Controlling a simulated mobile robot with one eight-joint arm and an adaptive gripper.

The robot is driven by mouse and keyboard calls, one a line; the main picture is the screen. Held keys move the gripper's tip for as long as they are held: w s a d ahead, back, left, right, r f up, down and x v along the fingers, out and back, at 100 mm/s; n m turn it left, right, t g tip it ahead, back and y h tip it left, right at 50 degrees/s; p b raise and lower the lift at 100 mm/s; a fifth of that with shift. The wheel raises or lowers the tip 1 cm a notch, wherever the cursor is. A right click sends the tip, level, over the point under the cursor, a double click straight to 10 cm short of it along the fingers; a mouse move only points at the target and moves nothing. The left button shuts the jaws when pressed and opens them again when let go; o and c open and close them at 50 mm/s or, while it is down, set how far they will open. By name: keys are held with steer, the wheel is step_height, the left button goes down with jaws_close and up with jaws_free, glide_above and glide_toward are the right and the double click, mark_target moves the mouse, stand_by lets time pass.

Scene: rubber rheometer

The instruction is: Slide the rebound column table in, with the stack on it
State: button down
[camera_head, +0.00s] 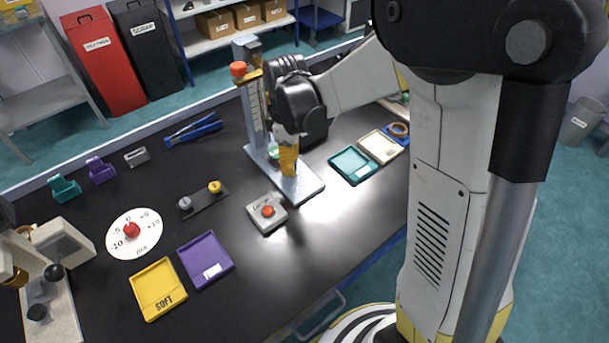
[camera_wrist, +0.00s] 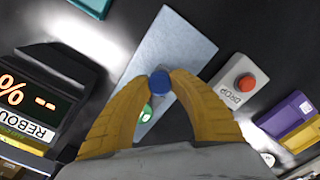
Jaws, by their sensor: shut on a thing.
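The rebound column (camera_head: 255,105) stands upright on a pale blue-grey base plate (camera_head: 310,188) in the middle of the bench. My gripper (camera_head: 288,174) points down over this plate, in front of the column. In the wrist view my yellow fingertips (camera_wrist: 160,84) are shut on a small round blue knob (camera_wrist: 160,79) above the pale plate (camera_wrist: 180,45). A green round piece (camera_wrist: 147,112) shows just behind the knob, between my fingers; it also shows in the head view (camera_head: 273,153) beside my fingers. The sliding table itself is mostly hidden by my gripper, and I cannot tell how far out it is.
A grey box with a red button (camera_head: 267,211) labelled DROP stands near the plate's left side. Teal (camera_head: 352,178), cream (camera_head: 392,160), purple (camera_head: 216,277) and yellow (camera_head: 143,308) trays lie about. A dial (camera_head: 118,246) and blue tongs (camera_head: 195,130) lie left. The front middle bench is clear.

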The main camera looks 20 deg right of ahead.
steer(key=shift+w+a, duration=0.15)
steer(key=shift+w, duration=0.2)
steer(key=c, duration=1.1)
jaws_free()
steer(key=shift+w, duration=0.15)
steer(key=shift+c, duration=0.2)
step_height(320, 180, up, 12)
